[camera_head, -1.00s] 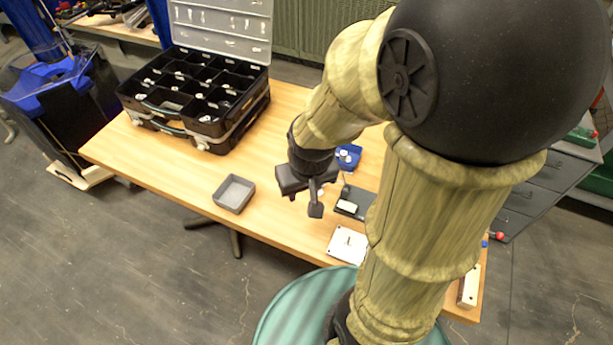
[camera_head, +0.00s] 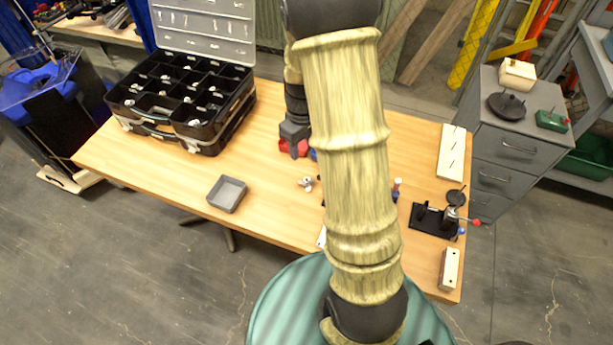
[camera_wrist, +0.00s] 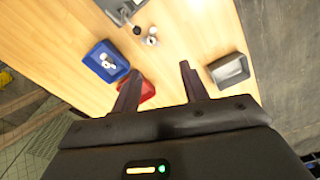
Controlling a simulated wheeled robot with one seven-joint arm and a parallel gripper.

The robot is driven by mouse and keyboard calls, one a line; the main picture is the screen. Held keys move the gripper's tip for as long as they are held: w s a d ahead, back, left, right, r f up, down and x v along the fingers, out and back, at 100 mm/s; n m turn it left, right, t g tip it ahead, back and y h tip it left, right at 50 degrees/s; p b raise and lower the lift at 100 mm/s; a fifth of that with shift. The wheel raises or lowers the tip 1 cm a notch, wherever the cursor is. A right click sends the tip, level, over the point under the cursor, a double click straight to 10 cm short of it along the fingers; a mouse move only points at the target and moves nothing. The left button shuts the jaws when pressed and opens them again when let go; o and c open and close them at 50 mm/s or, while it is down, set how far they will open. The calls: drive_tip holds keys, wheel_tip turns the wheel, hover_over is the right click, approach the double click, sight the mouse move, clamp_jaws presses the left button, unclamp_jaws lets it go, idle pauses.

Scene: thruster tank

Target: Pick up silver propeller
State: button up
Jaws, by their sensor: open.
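My gripper (camera_wrist: 160,68) is open, with nothing between its fingers in the wrist view. In the head view my gripper (camera_head: 294,148) is over the back middle of the table, partly hidden by my arm. A blue bin (camera_wrist: 94,66) holds small silvery parts (camera_wrist: 108,62), left of the fingers. A small silvery piece (camera_wrist: 151,37) lies on bare table beyond the fingertips; a small silvery piece on the table also shows in the head view (camera_head: 306,184). I cannot tell which is the silver propeller.
A red bin (camera_wrist: 147,90) is partly behind the left finger. A grey tray (camera_head: 227,194) stands near the front edge. A black organizer case (camera_head: 180,100) stands open at the left. The table's left-middle is clear.

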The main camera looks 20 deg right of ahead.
drive_tip(key=shift+w+d+f+n, duration=0.3)
drive_tip(key=shift+w+d+f, duration=0.1)
drive_tip(key=shift+w+d, duration=0.35)
drive_tip(key=shift+s, duration=0.1)
drive_tip(key=p, duration=0.2)
hover_over(306, 182)
wheel_tip(306, 182, down, 12)
drive_tip(key=shift+f, duration=0.1)
drive_tip(key=shift+w+d+f+p, duration=0.15)
drive_tip(key=shift+f+p, duration=0.1)
drive_tip(key=shift+f, duration=0.6)
drive_tip(key=shift+w+f+p, duration=0.1)
drive_tip(key=shift+f+p, duration=0.2)
drive_tip(key=shift+f, duration=0.6)
drive_tip(key=shift+w+d+f+p, duration=0.15)
drive_tip(key=shift+f+p, duration=0.1)
drive_tip(key=shift+f, duration=0.6)
